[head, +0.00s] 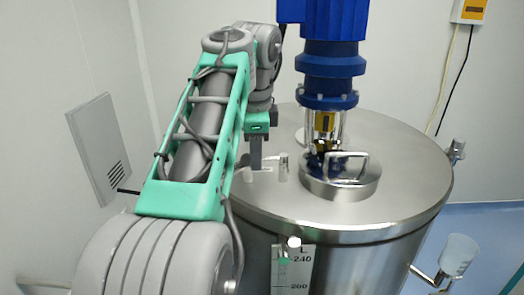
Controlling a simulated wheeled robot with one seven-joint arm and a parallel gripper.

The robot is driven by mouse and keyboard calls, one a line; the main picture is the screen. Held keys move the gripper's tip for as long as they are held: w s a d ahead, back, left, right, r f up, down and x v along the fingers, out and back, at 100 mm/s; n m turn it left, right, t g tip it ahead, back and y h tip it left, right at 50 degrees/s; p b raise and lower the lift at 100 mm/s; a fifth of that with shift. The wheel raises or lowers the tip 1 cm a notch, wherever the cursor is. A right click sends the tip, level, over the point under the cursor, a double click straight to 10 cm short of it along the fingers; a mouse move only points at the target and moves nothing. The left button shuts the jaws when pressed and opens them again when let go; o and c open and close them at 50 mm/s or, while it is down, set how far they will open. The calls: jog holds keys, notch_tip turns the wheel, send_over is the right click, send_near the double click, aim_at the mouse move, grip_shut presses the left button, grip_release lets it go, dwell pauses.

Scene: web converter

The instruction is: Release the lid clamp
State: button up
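The steel tank's round lid (400,205) fills the lower right of the head view. A clamp-like metal fitting (456,150) sits on its right rim. A pale round knob (293,242) shows at the front rim, above the level scale; I cannot tell whether it belongs to a clamp. My gripper (256,168) points down over the left part of the lid, beside a short upright metal post (283,167). It is apart from the right fitting and from the front knob. The fingers appear as one narrow dark shape, so their opening is unclear. My arm hides the lid's left edge.
A blue motor and mixer column (330,75) rises from the lid. A round hatch with a handle (340,185) lies in front of it. A white cup-like fitting (459,254) sticks out at lower right. A wall panel (98,145) is at left, a wall box (470,10) at upper right.

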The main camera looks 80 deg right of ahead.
jog(key=o, duration=0.3)
jog(key=shift+w+f, duration=0.15)
jog(key=shift+w, duration=0.2)
jog(key=shift+o, duration=1)
jog(key=shift+s+d, duration=0.1)
jog(key=shift+d, duration=0.05)
notch_tip(320, 180, up, 8)
jog(key=a+p, duration=0.1)
jog(key=p, duration=0.2)
jog(key=shift+s, duration=0.3)
jog(key=shift+a, duration=0.1)
